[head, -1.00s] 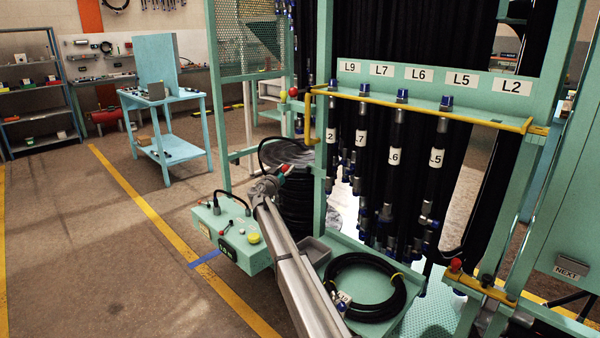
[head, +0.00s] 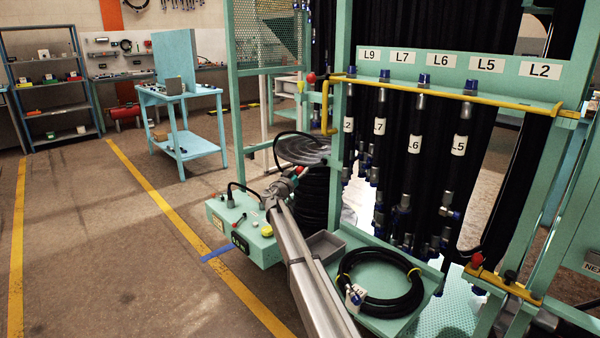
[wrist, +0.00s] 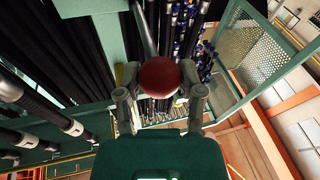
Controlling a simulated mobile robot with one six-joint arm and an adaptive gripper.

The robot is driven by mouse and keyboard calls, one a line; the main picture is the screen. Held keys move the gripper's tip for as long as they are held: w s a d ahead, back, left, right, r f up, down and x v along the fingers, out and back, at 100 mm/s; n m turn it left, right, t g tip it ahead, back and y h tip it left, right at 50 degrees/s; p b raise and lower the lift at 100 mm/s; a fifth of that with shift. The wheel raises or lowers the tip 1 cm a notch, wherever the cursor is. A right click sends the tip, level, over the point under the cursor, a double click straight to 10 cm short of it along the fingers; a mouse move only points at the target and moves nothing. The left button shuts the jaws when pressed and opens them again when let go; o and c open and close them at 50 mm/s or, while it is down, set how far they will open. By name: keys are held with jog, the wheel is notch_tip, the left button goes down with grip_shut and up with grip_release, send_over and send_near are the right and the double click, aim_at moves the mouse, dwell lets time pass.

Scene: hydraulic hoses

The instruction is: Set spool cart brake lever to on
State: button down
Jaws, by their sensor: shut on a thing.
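My gripper (wrist: 160,88) is closed around a round red knob (wrist: 158,77) in the wrist view, with one finger on each side. A straight grey rod shows just beyond the knob; I cannot tell whether it joins it. In the head view my gripper (head: 291,183) is at the end of my silver arm, in front of the spool (head: 313,200) of black hose with a grey round top (head: 302,150). A small red part (head: 302,171) shows at the gripper there. The lever's lower part and its on or off marking cannot be made out.
A green control box (head: 240,230) with buttons stands just left of my arm. A grey bin (head: 326,246) and a tray with a coiled black hose (head: 375,282) lie right of it. The hose rack with a yellow rail (head: 450,93) rises behind. Open floor (head: 100,260) lies left.

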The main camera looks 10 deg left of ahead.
jog(key=shift+a+f, duration=0.1)
jog(key=shift+c, duration=1.2)
grip_release()
jog(key=shift+f, duration=0.1)
jog(key=shift+r, duration=0.25)
